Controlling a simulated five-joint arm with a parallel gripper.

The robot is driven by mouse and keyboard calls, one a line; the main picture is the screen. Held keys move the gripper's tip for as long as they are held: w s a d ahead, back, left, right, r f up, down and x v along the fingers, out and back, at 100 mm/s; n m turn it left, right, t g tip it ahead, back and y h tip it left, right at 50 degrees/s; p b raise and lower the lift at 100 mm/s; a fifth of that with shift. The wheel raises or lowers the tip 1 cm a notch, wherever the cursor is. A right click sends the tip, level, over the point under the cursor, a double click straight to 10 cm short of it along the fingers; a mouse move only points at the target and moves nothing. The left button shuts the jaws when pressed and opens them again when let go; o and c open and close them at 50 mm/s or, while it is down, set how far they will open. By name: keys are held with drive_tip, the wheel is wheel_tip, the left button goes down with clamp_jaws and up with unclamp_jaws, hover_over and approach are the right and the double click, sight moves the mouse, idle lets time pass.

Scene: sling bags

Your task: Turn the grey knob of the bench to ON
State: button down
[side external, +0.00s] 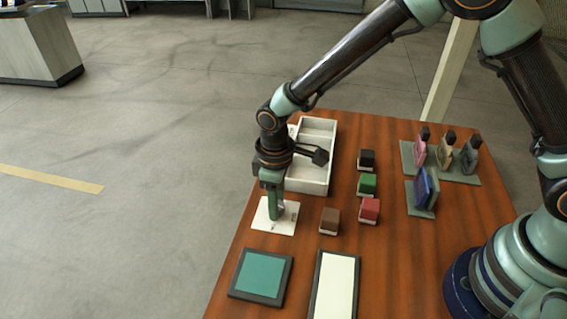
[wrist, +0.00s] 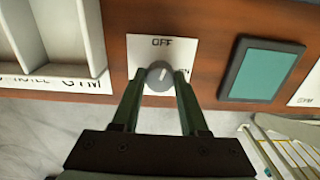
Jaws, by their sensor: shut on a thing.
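The grey knob (wrist: 160,76) sits on a white plate (wrist: 145,52) on the wooden bench. The plate reads OFF above the knob and has a partly hidden label, apparently ON, to its right. The knob's pale mark points up towards OFF, leaning slightly right. My gripper (wrist: 159,80) is shut on the knob, one finger on its left and one on its right. In the side external view my gripper (side external: 275,214) points down over the white plate (side external: 288,224), and it hides the knob there.
A white divided tray (side external: 330,160) stands behind the plate. Black, green, red (side external: 370,210) and brown (side external: 329,220) blocks stand to the right. A teal pad (side external: 262,273) and a cream pad (side external: 335,288) lie nearer. Small bags (side external: 427,187) stand on grey bases farther right.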

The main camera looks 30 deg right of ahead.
drive_tip(key=m, duration=1.1)
drive_tip(key=shift+m, duration=1.8)
drive_tip(key=shift+c, duration=2.2)
unclamp_jaws()
drive_tip(key=shift+r, duration=0.1)
wheel_tip(320, 180, up, 12)
